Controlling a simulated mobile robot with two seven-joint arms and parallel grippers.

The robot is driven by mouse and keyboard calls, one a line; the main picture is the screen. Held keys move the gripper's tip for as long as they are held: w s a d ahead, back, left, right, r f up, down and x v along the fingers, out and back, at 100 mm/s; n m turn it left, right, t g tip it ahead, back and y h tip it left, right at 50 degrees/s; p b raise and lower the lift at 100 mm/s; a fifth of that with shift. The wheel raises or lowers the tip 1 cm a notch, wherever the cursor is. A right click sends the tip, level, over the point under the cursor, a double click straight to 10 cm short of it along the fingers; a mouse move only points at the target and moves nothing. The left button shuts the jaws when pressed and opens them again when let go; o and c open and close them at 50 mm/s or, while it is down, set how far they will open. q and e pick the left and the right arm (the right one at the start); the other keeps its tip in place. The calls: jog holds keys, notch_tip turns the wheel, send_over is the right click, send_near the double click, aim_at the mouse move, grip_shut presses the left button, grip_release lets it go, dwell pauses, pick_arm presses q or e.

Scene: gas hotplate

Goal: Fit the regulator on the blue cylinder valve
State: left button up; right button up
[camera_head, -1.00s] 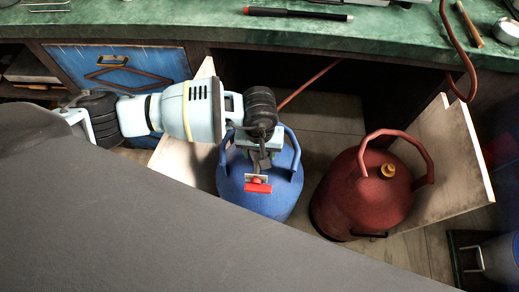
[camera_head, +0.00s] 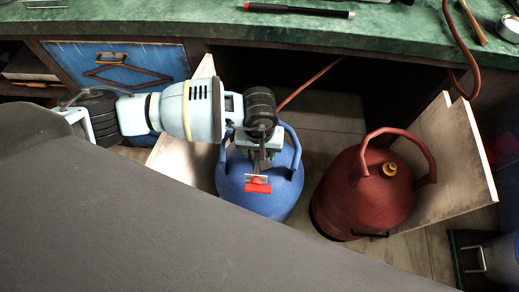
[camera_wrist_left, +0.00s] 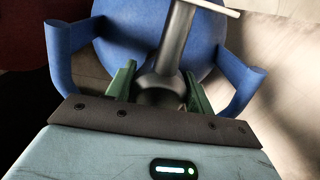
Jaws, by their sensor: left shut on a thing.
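The blue cylinder (camera_head: 277,198) stands upright on the floor of the open cabinet, with its two handle loops rising at the sides. My left gripper (camera_head: 262,155) is over its top, between the handles. In the left wrist view its green fingers (camera_wrist_left: 158,88) are shut on the grey regulator (camera_wrist_left: 176,40). The regulator's red part (camera_head: 257,187) shows in front of the gripper in the head view. The cylinder's blue top (camera_wrist_left: 215,45) fills the upper middle of the wrist view. The valve is hidden, so I cannot tell whether the regulator touches it. My right gripper is not in view.
A red cylinder (camera_head: 365,200) with a brass valve (camera_head: 389,170) stands close on the right. A green counter (camera_head: 180,22) runs along the back, with a hose (camera_head: 458,45) hanging over its edge. Open cabinet doors (camera_head: 455,150) flank the cylinders.

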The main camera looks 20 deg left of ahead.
pick_arm(q)
jog(key=shift+w+f+b, duration=0.1)
jog(key=shift+f+b, duration=0.2)
jog(key=shift+b, duration=0.05)
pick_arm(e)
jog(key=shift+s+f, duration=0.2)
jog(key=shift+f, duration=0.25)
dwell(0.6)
pick_arm(q)
jog(key=o, duration=1.7)
jog(key=shift+f, duration=0.1)
jog(key=shift+o, duration=0.2)
jog(key=shift+r+p, duration=2.4)
jog(key=shift+r, duration=1.35)
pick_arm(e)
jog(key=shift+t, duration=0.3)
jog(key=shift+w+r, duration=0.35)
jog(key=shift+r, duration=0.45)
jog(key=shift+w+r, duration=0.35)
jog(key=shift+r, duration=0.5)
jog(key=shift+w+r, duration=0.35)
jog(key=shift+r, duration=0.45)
